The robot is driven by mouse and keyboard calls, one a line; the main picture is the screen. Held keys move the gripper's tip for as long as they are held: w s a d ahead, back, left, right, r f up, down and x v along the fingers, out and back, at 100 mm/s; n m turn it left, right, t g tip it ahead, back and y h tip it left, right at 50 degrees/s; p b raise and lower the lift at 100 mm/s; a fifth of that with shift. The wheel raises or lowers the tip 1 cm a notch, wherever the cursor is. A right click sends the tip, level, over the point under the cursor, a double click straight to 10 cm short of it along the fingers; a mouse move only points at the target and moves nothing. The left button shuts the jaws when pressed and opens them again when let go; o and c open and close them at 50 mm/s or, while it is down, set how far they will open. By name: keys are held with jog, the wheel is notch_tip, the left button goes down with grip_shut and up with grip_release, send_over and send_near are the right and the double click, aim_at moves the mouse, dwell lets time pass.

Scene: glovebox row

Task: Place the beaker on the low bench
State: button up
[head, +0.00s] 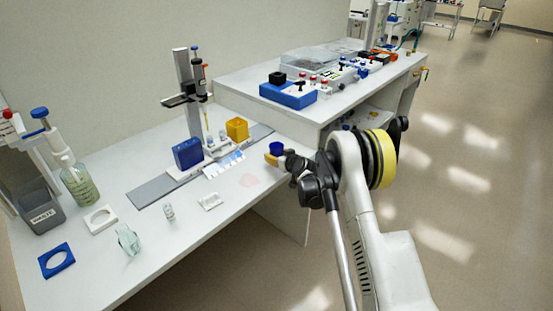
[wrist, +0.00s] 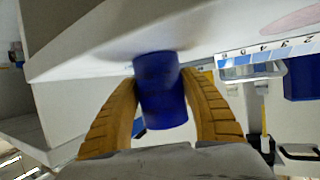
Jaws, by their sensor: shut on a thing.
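My gripper (head: 273,157) is shut on a small blue cup-shaped beaker (head: 277,147). In the wrist view the beaker (wrist: 160,92) sits between the two yellow ribbed fingers of my gripper (wrist: 162,80). The low bench (head: 185,235) is the white lower surface on the left in the head view. The beaker is by its right part, near the step up to the higher bench. The white bench surface (wrist: 110,38) is close to the beaker's far end in the wrist view. I cannot tell whether they touch.
The higher bench (head: 345,95) rises just behind my gripper, with a blue block (head: 288,94) on it. The front middle of the low bench is fairly clear.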

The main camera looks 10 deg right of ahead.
jog(key=shift+r, duration=0.1)
jog(key=o, duration=1.2)
